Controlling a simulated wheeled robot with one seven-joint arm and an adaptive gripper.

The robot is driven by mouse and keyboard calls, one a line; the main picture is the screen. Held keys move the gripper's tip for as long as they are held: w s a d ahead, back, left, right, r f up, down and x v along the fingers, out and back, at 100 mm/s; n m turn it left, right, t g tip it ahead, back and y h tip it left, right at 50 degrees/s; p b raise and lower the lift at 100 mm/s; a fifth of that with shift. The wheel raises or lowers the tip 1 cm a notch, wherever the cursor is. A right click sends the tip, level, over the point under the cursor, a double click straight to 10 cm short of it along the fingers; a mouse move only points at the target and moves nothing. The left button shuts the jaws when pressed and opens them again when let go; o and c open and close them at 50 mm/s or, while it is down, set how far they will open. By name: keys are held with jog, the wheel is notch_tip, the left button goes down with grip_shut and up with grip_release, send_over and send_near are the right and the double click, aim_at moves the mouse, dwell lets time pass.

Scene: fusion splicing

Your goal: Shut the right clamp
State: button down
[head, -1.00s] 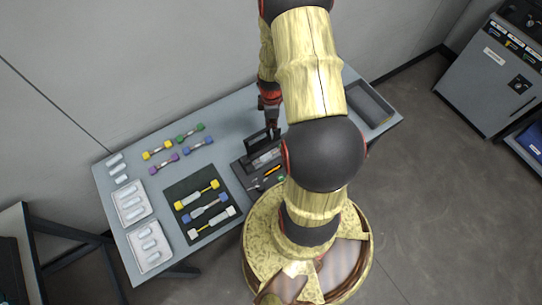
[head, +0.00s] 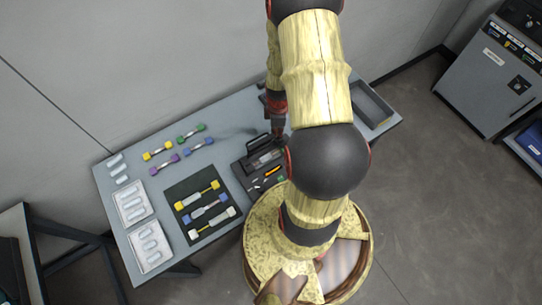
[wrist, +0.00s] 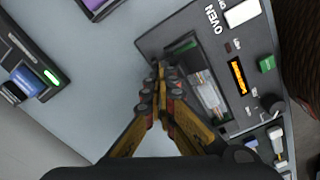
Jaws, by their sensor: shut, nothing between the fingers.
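The splicer (head: 266,172) is a dark box on the table, with its dark lid (head: 258,143) raised at the back. In the wrist view its panel (wrist: 222,38) carries the word OVEN, an orange display (wrist: 237,76) and a green button (wrist: 267,64). Beside the panel is a recess with pale clear parts (wrist: 207,92). I cannot tell which of them is the right clamp or whether it is open. My gripper (wrist: 160,70) is shut and empty at the recess's edge; contact is unclear. In the head view my gripper (head: 277,130) is at the splicer's back right, partly hidden by my arm.
A dark mat (head: 176,190) with several colour-ended pieces lies left of the splicer. More such pieces lie behind it, and white trays (head: 149,245) stand at the left. A grey bin (head: 372,104) is at the table's right end. My arm covers the table between splicer and bin.

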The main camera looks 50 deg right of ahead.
jog(key=shift+s+a, duration=0.15)
jog(key=shift+s, duration=0.3)
notch_tip(320, 180, up, 7)
jog(key=w+p, duration=0.1)
jog(key=p, duration=0.4)
jog(key=shift+w, duration=0.15)
jog(key=shift+d, duration=0.2)
dwell(0.5)
